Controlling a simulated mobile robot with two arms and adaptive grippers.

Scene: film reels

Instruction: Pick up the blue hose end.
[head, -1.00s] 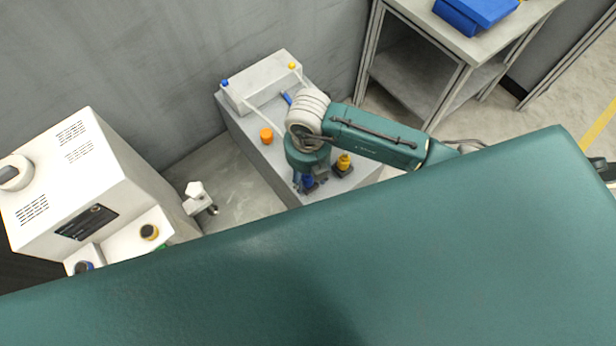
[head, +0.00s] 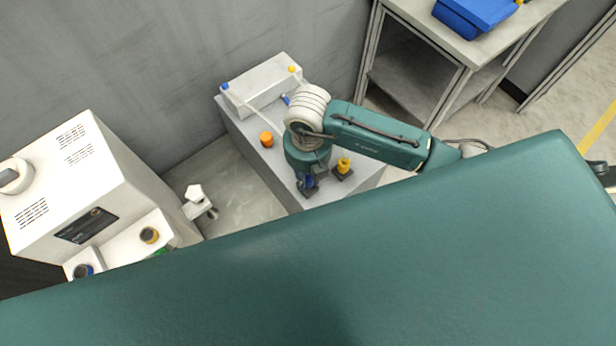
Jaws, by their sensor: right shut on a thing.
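The blue hose end (head: 309,181) shows as a small blue piece low between the fingers of my right gripper (head: 308,186). The gripper points down and is shut on it at the front edge of the grey bench block. The fingers and wrist hide much of the hose end, and I cannot tell whether it still touches its dark holder. A yellow hose end (head: 344,163) stands upright in a dark holder just right of the gripper. My left gripper is not in view.
A white box (head: 262,84) with blue and yellow fittings sits at the back of the grey block (head: 243,131). An orange cap (head: 267,139) is left of my arm. A white machine (head: 75,190) stands left. A shelf table (head: 455,45) with a blue bin (head: 475,16) is at upper right.

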